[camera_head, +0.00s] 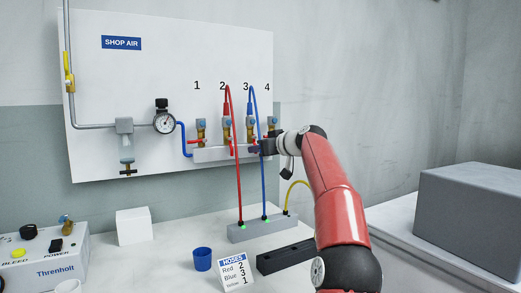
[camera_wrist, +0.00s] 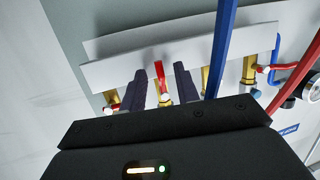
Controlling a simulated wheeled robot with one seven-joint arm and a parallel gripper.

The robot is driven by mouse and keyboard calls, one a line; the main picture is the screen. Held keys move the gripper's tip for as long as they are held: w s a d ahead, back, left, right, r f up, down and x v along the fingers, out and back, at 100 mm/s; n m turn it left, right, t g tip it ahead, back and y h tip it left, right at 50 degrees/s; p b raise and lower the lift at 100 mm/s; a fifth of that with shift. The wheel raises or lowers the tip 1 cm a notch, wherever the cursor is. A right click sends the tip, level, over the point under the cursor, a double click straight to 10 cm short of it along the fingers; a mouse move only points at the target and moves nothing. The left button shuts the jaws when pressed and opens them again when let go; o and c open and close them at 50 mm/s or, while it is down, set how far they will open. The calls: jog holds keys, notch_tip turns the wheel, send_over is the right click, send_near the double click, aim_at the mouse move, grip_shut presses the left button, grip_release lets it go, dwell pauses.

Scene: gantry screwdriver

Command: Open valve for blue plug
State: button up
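The blue plug (camera_head: 250,108) sits on top of the brass valve (camera_head: 250,130) under number 3, with its blue hose (camera_head: 263,180) running down to a grey block. The hose also shows in the wrist view (camera_wrist: 223,45). My gripper (camera_head: 259,148) is at the manifold, just below and right of valve 3. In the wrist view my gripper (camera_wrist: 162,85) is open, its two dark fingers on either side of a red valve handle (camera_wrist: 159,74), with gaps visible. That handle appears to belong to valve 3. The plug itself is not clear in the wrist view.
A red hose (camera_head: 238,170) hangs close left of my gripper from valve 2. Valves 1 (camera_head: 201,130) and 4 (camera_head: 272,123) flank it. The grey block (camera_head: 245,233), a dark bar (camera_head: 284,258), a blue cup (camera_head: 202,259) and a hose card (camera_head: 234,270) stand below.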

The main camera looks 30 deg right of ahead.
jog(key=b+v, duration=0.2)
jog(key=v, duration=0.5)
jog(key=shift+s+b, duration=0.4)
jog(key=shift+d+r, duration=0.1)
jog(key=shift+d, duration=0.05)
